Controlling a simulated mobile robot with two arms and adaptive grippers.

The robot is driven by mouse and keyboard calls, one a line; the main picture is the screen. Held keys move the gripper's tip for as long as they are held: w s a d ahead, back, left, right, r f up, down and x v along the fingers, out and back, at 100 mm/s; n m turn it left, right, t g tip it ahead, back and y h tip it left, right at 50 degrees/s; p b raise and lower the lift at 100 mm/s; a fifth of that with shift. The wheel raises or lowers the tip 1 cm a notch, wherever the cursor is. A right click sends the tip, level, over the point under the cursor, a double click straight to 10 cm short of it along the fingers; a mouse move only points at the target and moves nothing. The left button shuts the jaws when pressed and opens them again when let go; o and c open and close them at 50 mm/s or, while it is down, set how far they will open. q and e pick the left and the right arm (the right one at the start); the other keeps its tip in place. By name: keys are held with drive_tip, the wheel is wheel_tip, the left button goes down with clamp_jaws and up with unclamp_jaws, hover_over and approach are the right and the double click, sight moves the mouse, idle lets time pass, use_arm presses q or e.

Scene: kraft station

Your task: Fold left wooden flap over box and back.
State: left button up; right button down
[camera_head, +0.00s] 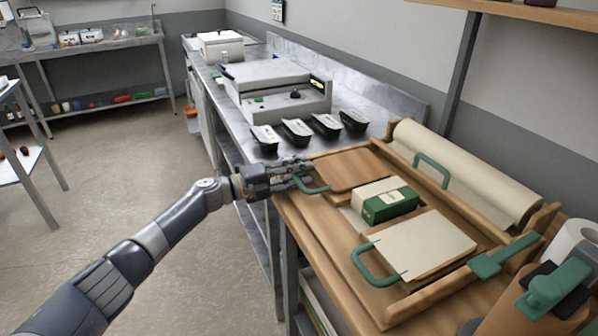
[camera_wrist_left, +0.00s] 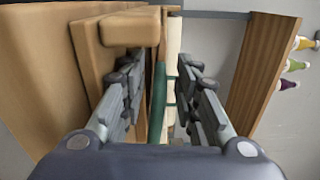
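The left wooden flap (camera_head: 352,170) lies flat on the wooden station, left of the green and white box (camera_head: 390,205). A green handle (camera_head: 314,190) is at its left edge. My left gripper (camera_head: 297,175) is at this handle. In the left wrist view, the green handle (camera_wrist_left: 158,102) stands between the two spread fingers of my gripper (camera_wrist_left: 160,85), with gaps on both sides. The box sits in the middle of the station. A pale flap (camera_head: 425,245) with a green handle (camera_head: 372,268) lies on the near side. My right gripper is not in view.
A paper roll (camera_head: 465,170) lies along the back of the station. A green-handled bar (camera_head: 503,255) is at the right, near a tape dispenser (camera_head: 555,290). Several black trays (camera_head: 297,131) and a grey machine (camera_head: 275,92) stand on the metal counter beyond.

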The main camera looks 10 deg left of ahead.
use_arm(q)
drive_tip(key=shift+f, duration=0.15)
drive_tip(key=v, duration=1.2)
